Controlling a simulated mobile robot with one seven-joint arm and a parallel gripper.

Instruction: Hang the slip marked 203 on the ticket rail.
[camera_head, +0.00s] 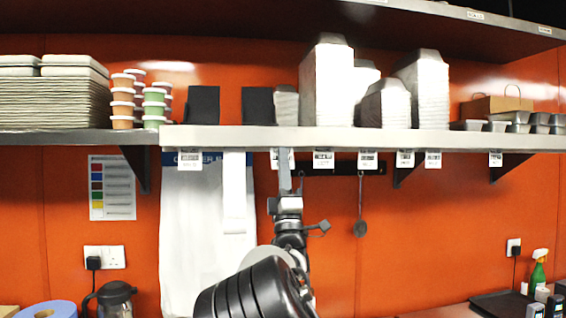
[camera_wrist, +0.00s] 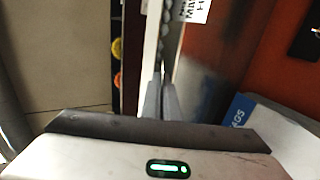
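The ticket rail is the pale front edge of the shelf (camera_head: 460,140), and it crosses the wrist view as a light strip (camera_wrist: 150,40). Several white printed slips hang along it, including one at the left (camera_head: 190,160), one right of my arm (camera_head: 323,160) and one at the far right (camera_head: 495,159). My gripper (camera_head: 284,155) is raised to the rail with its fingers close together; they also show in the wrist view (camera_wrist: 160,85). A slip (camera_head: 274,160) shows at the fingertips, partly hidden by them, and appears pinched. I cannot read 203 on any slip.
The shelf above holds stacked trays (camera_head: 55,105), sauce tubs (camera_head: 123,100) and white container stacks (camera_head: 327,85). The orange wall right of my arm is mostly bare.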

